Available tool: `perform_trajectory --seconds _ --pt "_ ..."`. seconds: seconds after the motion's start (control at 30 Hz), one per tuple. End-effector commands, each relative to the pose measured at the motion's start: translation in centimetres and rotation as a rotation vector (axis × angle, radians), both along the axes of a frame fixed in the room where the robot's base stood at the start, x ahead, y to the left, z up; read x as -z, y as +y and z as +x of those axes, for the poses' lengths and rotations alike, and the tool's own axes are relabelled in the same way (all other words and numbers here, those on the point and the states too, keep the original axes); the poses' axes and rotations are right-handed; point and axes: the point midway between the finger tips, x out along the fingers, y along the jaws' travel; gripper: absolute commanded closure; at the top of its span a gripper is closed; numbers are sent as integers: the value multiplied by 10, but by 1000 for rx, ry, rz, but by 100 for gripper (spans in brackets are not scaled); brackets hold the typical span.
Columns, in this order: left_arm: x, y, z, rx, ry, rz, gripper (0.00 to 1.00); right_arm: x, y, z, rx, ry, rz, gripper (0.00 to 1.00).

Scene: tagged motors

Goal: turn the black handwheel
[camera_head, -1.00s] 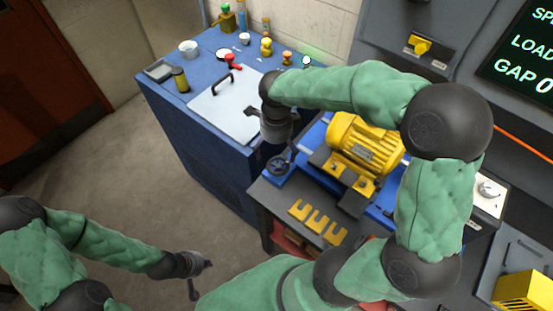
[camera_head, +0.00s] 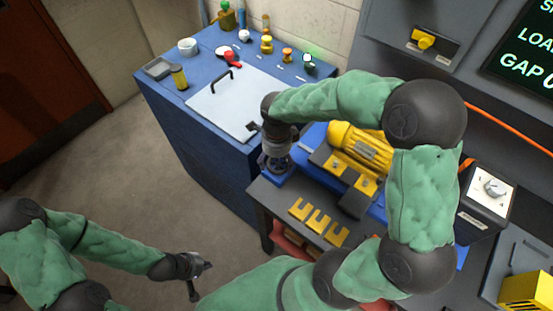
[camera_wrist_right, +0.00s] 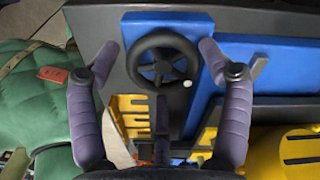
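The black handwheel (camera_wrist_right: 163,67) shows in the right wrist view, with a spoked rim and a small pale knob at its lower right. It sits on a blue mount at the end of the blue bed (camera_wrist_right: 205,75). My right gripper (camera_wrist_right: 158,58) is open, with one finger left of the wheel and one right of it, apart from the rim in the picture. In the head view my right gripper (camera_head: 277,160) is over the wheel's place and mostly hides it. My left gripper (camera_head: 203,276) hangs empty over the floor at lower left, its fingers spread.
A yellow motor (camera_head: 358,152) stands on the blue bed beside the wheel. Yellow slotted shims (camera_head: 318,222) lie on the grey bench front. A blue cabinet (camera_head: 205,150) with a pale lid and small items stands behind left. The floor at left is clear.

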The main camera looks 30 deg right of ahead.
Motion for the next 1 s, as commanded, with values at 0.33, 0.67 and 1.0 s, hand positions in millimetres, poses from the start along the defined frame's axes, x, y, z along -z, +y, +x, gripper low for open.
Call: perform_trajectory --seconds 0.33,0.67,1.0 --pt "0 0 0 0 0 0 100 0 1 3 -1 -9 3 57" --pt "-1 0 0 0 0 0 100 -1 2 3 -83 -14 4 58" --pt "-4 0 0 0 0 0 100 -1 3 2 -354 -13 4 58"
